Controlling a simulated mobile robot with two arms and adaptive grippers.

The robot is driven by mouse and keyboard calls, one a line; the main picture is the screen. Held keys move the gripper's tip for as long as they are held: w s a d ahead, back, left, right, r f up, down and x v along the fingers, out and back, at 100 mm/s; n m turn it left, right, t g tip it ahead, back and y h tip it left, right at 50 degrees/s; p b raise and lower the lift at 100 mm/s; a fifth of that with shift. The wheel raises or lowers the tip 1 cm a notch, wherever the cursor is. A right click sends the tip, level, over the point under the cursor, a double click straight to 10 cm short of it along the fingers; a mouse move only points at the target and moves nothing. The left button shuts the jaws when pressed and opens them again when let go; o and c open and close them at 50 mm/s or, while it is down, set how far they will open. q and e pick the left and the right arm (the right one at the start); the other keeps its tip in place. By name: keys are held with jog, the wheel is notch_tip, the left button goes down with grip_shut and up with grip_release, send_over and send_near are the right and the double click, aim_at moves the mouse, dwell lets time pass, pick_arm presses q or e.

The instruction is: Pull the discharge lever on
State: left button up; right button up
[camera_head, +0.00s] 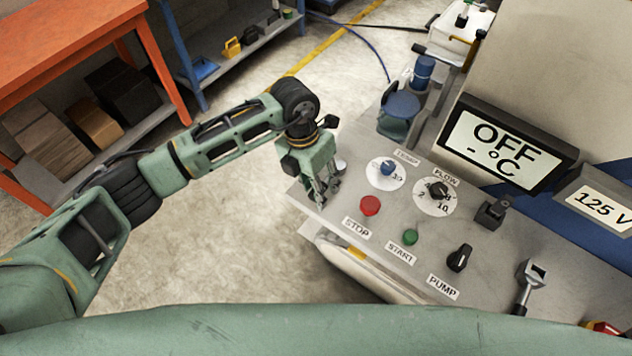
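The grey machine panel (330,214) carries labelled controls. No label that I can read says discharge, so I cannot tell which part is the discharge lever. A small metal part (340,165) shows beside my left gripper (320,195) at the panel's left end and is partly hidden by it. My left gripper points down there, its fingers close to the panel. It is too small to tell whether they are open, shut or touching anything. A black lever-like part (491,212) stands at the right of the panel. My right gripper is not in view.
The panel has a red stop button (370,205), a green start button (410,236), a black pump knob (460,257), and temp (388,168) and flow (437,190) dials. A display (505,150) reads OFF. A blue fitting (400,105) stands behind. Floor left of the panel is clear.

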pick_arm(q)
jog(key=shift+c, duration=0.5)
grip_shut()
